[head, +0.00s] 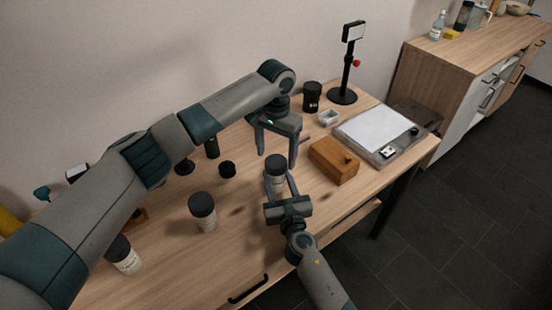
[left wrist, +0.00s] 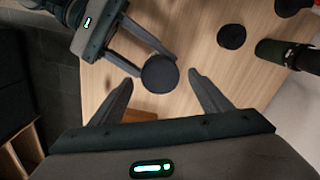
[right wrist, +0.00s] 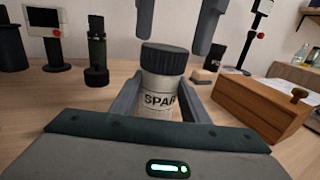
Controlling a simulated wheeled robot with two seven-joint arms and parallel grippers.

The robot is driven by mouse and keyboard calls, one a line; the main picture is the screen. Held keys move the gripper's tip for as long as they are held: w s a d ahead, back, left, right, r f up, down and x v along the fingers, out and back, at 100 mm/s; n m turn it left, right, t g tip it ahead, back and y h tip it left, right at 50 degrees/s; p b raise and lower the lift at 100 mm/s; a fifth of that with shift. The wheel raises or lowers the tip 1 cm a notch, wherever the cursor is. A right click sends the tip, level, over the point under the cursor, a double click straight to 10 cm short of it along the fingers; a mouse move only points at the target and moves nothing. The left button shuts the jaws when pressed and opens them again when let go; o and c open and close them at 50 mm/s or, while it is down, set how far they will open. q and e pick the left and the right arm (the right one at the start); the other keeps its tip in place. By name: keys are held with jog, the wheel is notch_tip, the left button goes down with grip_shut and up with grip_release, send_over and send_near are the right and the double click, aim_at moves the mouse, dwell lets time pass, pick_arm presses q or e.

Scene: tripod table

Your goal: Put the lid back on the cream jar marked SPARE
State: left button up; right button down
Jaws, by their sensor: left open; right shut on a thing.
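The cream jar marked SPARE (right wrist: 160,98) stands upright between the fingers of my right gripper (head: 276,184), which is shut on its body. Its label reads "SPAR", the end hidden by a finger. A black ribbed lid (right wrist: 165,60) sits level on the jar's top; whether it is screwed tight cannot be told. The lid also shows from above as a dark disc in the left wrist view (left wrist: 160,74). My left gripper (head: 277,160) is open and empty, pointing down above the lid, its fingers apart on either side.
A small black round piece (head: 227,169) lies on the table left of the jar. Two other black-lidded jars stand nearer left, one in the middle (head: 203,212), one further left (head: 125,255). A wooden box (head: 334,160) stands close on the right. A scale-like tray (head: 378,133) lies beyond.

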pick_arm(q)
notch_tip(320, 180, up, 9)
dwell(0.4)
pick_arm(e)
jog(key=c, duration=0.9)
grip_release()
jog(key=shift+c, duration=0.2)
jog(key=shift+s, duration=0.1)
pick_arm(q)
jog(key=shift+f+b, duration=0.75)
pick_arm(e)
jog(key=v, duration=1.7)
jog(key=shift+s, duration=0.1)
jog(key=shift+f, duration=0.1)
